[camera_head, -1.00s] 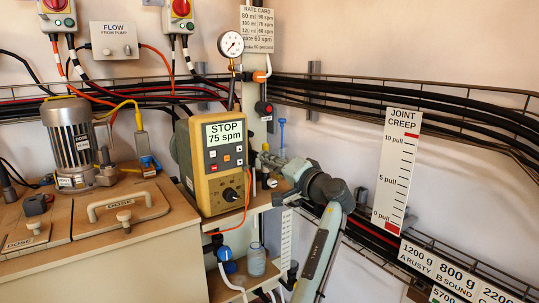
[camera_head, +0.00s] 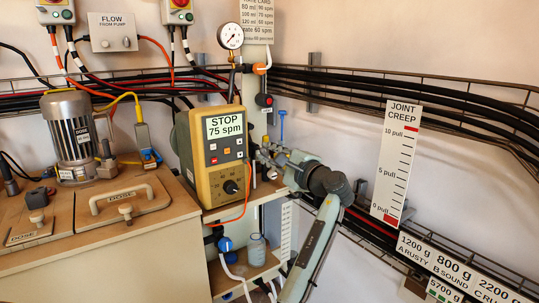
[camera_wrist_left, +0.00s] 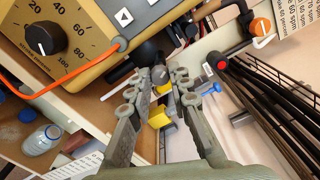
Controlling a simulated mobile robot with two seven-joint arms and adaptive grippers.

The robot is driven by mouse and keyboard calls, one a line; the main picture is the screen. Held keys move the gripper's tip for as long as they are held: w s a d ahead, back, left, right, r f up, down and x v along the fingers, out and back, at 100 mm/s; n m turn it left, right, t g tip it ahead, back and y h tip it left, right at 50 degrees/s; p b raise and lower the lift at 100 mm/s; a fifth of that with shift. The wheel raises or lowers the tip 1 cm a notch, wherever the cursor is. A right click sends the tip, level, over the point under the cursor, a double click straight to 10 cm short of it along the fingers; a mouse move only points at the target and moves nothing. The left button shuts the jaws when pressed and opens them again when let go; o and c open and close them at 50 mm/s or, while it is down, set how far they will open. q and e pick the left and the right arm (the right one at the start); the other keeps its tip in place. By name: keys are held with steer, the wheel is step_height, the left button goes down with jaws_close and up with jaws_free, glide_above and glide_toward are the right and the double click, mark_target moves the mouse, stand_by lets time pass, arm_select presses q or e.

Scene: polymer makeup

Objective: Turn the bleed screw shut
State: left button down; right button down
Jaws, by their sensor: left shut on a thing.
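My left gripper (camera_head: 262,152) is beside the right side of the yellow dosing pump (camera_head: 222,145), whose display reads STOP 75 spm. Yellow parts (camera_wrist_left: 160,116) show between and behind the fingers. In the head view the fingers largely hide the held piece. My right gripper is not in view.
An orange cable (camera_head: 243,205) hangs from the pump's front. A black and red knob (camera_head: 263,99), a pressure gauge (camera_head: 230,37) and a blue T-shaped piece (camera_head: 282,122) are near the gripper. Black cables (camera_head: 400,95) run along the right wall. A jar (camera_head: 256,246) stands on the shelf below.

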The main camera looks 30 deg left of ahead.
arm_select(q)
steer(key=m, duration=0.5)
stand_by(0.6)
steer(key=c, duration=1.4)
jaws_free()
steer(key=shift+d, duration=0.1)
steer(key=v, duration=1.2)
